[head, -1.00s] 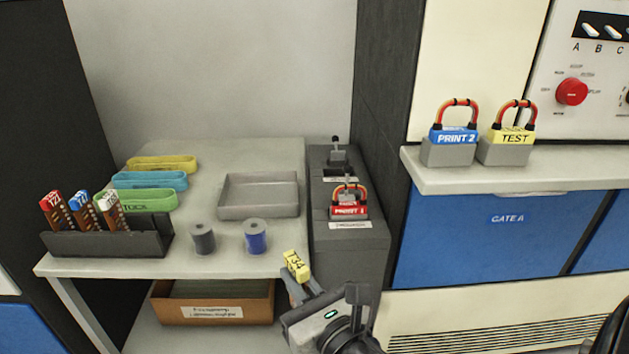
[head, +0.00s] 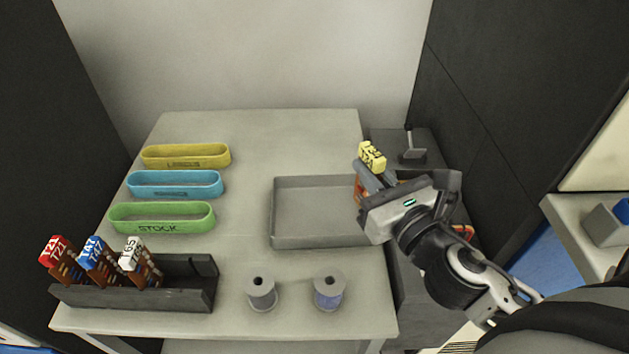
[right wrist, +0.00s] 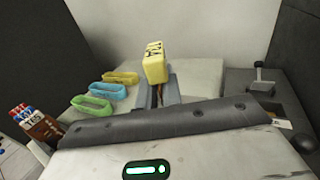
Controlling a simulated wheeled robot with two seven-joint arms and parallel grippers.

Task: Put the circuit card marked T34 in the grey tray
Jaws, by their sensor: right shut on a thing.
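The circuit card with the yellow top (head: 372,156) is held in my right gripper (head: 368,178), which is shut on it. Its yellow top also shows in the right wrist view (right wrist: 154,61), between the fingers (right wrist: 158,90). The grey tray (head: 309,241) lies on the table, empty where I can see into it. In the head view the gripper and card are at the tray's right edge, seemingly above it; the exact height is hard to tell. My left gripper is out of view.
A dark rack (head: 190,290) at front left holds red, blue and white cards. Two spools, grey (head: 261,292) and bluish (head: 328,292), stand before the tray. Yellow (head: 186,155), blue (head: 175,184) and green (head: 162,217) bands lie left. A dark cabinet (head: 385,138) adjoins the table's right side.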

